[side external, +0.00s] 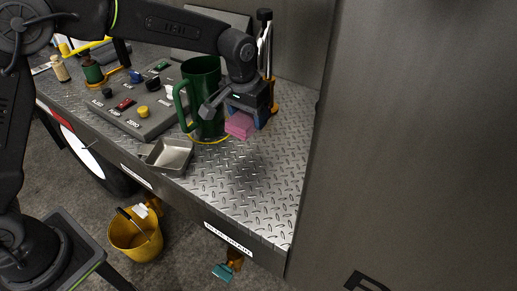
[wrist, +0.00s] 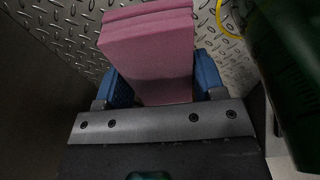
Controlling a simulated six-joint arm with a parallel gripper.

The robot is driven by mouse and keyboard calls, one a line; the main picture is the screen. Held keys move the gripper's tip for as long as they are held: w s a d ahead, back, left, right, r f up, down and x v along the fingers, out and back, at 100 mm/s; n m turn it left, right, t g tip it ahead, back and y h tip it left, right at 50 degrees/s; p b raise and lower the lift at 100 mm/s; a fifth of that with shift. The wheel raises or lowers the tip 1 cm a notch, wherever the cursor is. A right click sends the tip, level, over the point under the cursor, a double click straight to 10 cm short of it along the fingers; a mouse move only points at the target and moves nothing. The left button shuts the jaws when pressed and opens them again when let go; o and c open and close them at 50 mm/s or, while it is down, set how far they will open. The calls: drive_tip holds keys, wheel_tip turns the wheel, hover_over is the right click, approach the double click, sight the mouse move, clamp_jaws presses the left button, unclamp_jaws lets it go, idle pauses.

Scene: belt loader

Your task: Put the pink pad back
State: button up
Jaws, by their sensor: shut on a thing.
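The pink pad (side external: 239,125) is a small pink block at the right side of the green mug in the side external view. In the wrist view the pad (wrist: 150,55) fills the space between two blue fingers. My gripper (side external: 246,115) points down and is shut on the pad. The gripper also shows in the wrist view (wrist: 160,85). The pad is over the diamond-plate deck (side external: 262,190); I cannot tell whether it touches the deck.
The tall green mug (side external: 205,95) stands close to the left of my gripper, with a yellow ring (side external: 208,140) at its base. A metal tray (side external: 172,156) sits at the front edge. A button panel (side external: 132,112) is left of the mug. The deck at front right is clear.

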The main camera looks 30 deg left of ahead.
drive_tip(key=s+d, duration=0.1)
drive_tip(key=s+r, duration=0.1)
drive_tip(key=s, duration=0.1)
drive_tip(key=s+d, duration=0.1)
drive_tip(key=shift+s+d+r, duration=0.35)
hover_over(284, 186)
drive_tip(key=f, duration=0.6)
drive_tip(key=shift+s+f, duration=0.25)
drive_tip(key=shift+f, duration=2.05)
drive_tip(key=o, duration=1)
drive_tip(key=shift+f, duration=0.15)
wheel_tip(284, 186, up, 12)
drive_tip(key=s, duration=0.1)
drive_tip(key=shift+s, duration=0.4)
